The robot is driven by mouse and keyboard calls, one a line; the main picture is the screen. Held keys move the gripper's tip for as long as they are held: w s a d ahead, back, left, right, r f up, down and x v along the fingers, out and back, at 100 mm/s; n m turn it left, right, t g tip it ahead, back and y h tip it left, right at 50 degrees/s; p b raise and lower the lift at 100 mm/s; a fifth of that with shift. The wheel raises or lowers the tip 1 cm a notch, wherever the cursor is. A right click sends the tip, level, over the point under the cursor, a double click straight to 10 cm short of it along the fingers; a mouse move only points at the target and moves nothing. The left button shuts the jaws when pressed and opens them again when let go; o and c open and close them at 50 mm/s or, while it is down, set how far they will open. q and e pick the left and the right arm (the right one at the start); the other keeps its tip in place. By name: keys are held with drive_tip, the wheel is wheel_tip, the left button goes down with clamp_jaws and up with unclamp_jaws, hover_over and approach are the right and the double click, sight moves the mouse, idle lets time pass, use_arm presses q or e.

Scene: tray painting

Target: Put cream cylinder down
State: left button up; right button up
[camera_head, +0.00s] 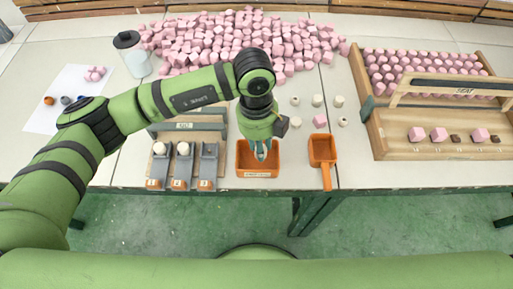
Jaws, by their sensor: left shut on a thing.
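My left gripper (261,151) points down over the orange tray (243,172) at the front middle of the table. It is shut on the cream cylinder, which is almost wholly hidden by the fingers. I cannot tell whether the cylinder touches the tray floor. Other cream cylinders (317,100) stand loose to the right of the gripper, around one pink block (320,121). Two more cream cylinders (159,148) sit at the far ends of the numbered grey holders (182,172) on the left. My right gripper is not in view.
An orange scoop (323,151) lies right of the tray, its handle over the front edge. A wooden rack (390,151) with pink blocks stands at right. A big pink pile (220,40) fills the back. A lidded jar (133,58) and white paper (73,80) are at left.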

use_arm(q)
drive_tip(key=shift+w+a+f, duration=0.15)
drive_tip(key=shift+a+f, duration=0.25)
wheel_tip(320, 180, down, 3)
drive_tip(key=shift+f+p, duration=0.1)
drive_tip(key=shift+p, duration=0.45)
drive_tip(key=shift+f, duration=0.3)
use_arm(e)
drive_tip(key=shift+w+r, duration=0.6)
use_arm(q)
drive_tip(key=shift+f, duration=0.1)
drive_tip(key=shift+f, duration=0.15)
drive_tip(key=o, duration=0.6)
drive_tip(key=shift+o, duration=0.2)
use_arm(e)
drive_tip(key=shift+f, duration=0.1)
